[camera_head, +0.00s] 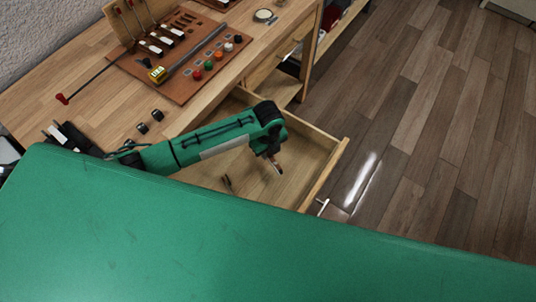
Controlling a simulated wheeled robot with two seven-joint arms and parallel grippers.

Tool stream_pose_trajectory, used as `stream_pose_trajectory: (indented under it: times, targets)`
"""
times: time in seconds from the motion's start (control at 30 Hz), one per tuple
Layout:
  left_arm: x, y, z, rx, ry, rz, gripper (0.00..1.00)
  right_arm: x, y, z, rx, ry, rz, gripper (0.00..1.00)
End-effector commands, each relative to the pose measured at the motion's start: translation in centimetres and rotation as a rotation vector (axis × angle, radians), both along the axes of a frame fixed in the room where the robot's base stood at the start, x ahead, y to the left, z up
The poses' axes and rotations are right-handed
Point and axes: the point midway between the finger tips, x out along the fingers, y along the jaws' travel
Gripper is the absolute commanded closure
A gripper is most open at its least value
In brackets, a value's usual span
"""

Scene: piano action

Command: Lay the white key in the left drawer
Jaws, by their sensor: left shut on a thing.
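The left drawer (325,176) is pulled open from the wooden bench, and its pale wood floor shows. My green left arm reaches in from the left, and my left gripper (273,163) points down over the open drawer. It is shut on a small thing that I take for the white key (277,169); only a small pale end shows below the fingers. I cannot tell whether it touches the drawer floor. A small dark object (228,184) lies in the drawer, left of the gripper. My right gripper is not in view.
Two small black pieces (149,121) stand near the bench edge. My large green body covers the foreground. The floor at right is clear.

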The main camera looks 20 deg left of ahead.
Motion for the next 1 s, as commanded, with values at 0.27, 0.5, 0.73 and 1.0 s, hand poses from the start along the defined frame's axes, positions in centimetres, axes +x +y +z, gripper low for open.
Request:
stream_pose_trajectory:
  times: [0.27,0.5,0.73,1.0]
  targets:
    - [-0.1,0.0,-3.3,0.001,0.001,0.0,1.0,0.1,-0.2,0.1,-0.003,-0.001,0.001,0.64]
    - [0.0,0.0,-3.3,0.0,0.0,0.0,1.0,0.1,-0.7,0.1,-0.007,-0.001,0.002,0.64]
    - [0.0,0.0,-3.5,0.0,0.0,0.001,0.6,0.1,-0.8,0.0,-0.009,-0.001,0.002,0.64]
    - [0.0,0.0,-3.4,0.0,0.0,0.001,0.6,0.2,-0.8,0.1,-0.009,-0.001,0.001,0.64]
